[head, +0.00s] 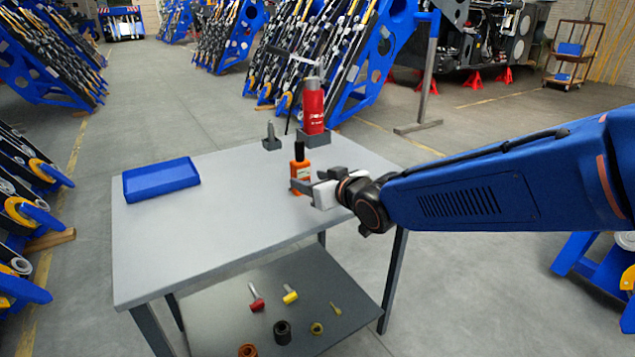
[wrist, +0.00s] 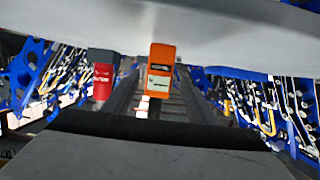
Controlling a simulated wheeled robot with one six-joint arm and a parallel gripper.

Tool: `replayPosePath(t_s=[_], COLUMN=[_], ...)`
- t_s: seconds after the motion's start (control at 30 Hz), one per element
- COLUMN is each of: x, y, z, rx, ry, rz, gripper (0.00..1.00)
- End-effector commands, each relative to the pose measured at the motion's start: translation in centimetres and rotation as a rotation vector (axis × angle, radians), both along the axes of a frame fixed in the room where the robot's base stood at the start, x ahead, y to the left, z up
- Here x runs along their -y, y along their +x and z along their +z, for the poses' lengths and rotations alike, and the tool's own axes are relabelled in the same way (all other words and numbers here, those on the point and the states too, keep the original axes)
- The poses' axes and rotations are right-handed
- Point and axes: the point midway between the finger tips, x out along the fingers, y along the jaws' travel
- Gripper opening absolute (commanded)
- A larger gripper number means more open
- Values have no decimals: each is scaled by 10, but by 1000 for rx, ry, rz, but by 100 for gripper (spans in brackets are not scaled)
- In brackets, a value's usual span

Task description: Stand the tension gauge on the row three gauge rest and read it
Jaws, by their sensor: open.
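The tension gauge, which I take to be the orange device with a black top (head: 299,170), stands upright on the grey table near its right edge. My gripper (head: 304,184) is open at the gauge's lower part, with a finger in front of it. In the wrist view the orange gauge (wrist: 160,70) shows between the dark fingers of my gripper (wrist: 157,103). I cannot tell whether the fingers touch it. I cannot make out the row three gauge rest or the gauge's reading.
A red bottle (head: 313,108) stands in a dark holder behind the gauge, with a small grey stand (head: 271,138) beside it. A blue tray (head: 161,180) lies at the table's left. Tools lie on the lower shelf (head: 230,320). Blue racks (head: 361,62) stand beyond the table.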

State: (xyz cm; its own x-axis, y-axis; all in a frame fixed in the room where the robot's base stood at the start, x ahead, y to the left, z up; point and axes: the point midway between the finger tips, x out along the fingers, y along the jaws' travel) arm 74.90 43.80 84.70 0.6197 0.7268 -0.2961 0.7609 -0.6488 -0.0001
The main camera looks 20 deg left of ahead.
Motion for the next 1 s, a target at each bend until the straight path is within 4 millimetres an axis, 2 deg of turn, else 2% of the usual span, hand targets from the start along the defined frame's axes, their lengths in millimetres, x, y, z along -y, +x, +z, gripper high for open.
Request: replayPosePath(t_s=[0.5,1.0], x=[-39,-45], y=[33,39], z=[-16,-18], rx=[0,0], ry=[0,0], rz=[-1,-1], gripper=[52,52])
